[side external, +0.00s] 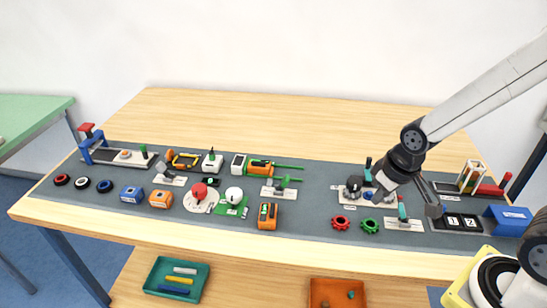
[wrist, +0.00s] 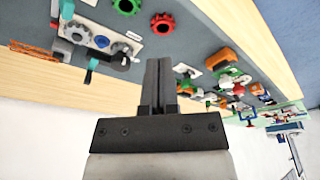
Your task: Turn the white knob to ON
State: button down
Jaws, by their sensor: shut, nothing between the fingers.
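The white knob (side external: 234,195) is a round white piece on a green plate (side external: 232,207), left of the middle of the long dark mat in the side external view. I cannot read any ON mark. My gripper (side external: 435,211) is far to the right of the knob, over the right part of the mat. Its two dark fingers (wrist: 158,64) are together and empty in the wrist view.
A red knob (side external: 199,191) on a white plate stands just left of the white knob. An orange block (side external: 267,215) is to its right. Red (side external: 341,222) and green (side external: 370,226) toothed wheels lie nearer my gripper. Trays sit on the shelf below.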

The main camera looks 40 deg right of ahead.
dwell(0.3)
jog(key=c, duration=0.7)
grip_release()
jog(key=shift+w, duration=0.15)
jog(key=o, duration=0.4)
jog(key=shift+w+a+r, duration=0.1)
jog(key=shift+w, duration=0.15)
jog(key=shift+o, duration=1.4)
jog(key=shift+w+a, duration=0.1)
jog(key=shift+w, duration=0.35)
jog(key=w+a+n+g, duration=0.1)
jog(key=w+a+n, duration=0.2)
jog(key=w, duration=0.5)
jog(key=w+a+n, duration=0.2)
jog(key=w+a, duration=0.1)
jog(key=w, duration=0.5)
jog(key=w+a+f+n, duration=0.1)
jog(key=w+a+n, duration=0.1)
jog(key=w+a, duration=0.1)
jog(key=w+a+f+n+g, duration=0.1)
jog(key=w+a+n, duration=0.1)
jog(key=w+a, duration=0.2)
jog(key=w+a+f+n, duration=0.2)
jog(key=w+a, duration=0.2)
jog(key=w, duration=0.1)
jog(key=shift+w, duration=0.3)
jog(key=shift+w+a+f+n+g, duration=0.2)
jog(key=shift+a+n+g, duration=0.1)
jog(key=shift+a+n, duration=0.2)
jog(key=shift+f, duration=0.1)
